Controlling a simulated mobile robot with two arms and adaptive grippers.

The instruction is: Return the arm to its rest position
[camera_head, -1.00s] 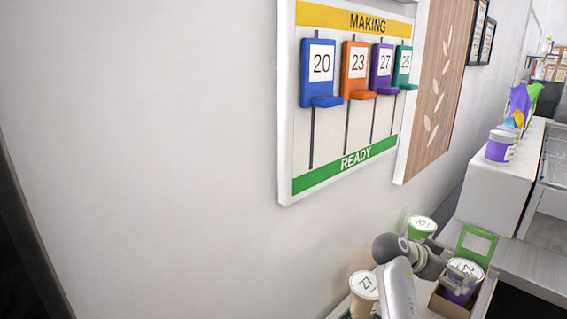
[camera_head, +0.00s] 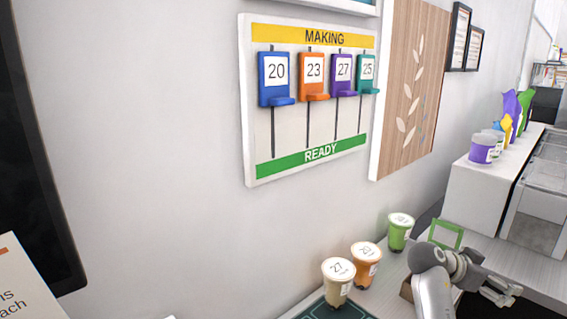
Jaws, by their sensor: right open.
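My right arm comes up from the bottom right. Its gripper (camera_head: 503,292) is at the lower right, above the counter, with its fingers apart and nothing visible between them. To the left of the arm stand a cream cup marked 27 (camera_head: 337,288), an orange cup (camera_head: 365,270) and a green cup (camera_head: 398,237), all upright and lidded. My left gripper is not in view.
The order board (camera_head: 290,130) on the wall holds several numbered sliders near MAKING. A dark mat (camera_head: 335,312) lies by the front cup. A white unit (camera_head: 480,190) with purple tubs stands at right. A dark screen (camera_head: 35,150) is at left.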

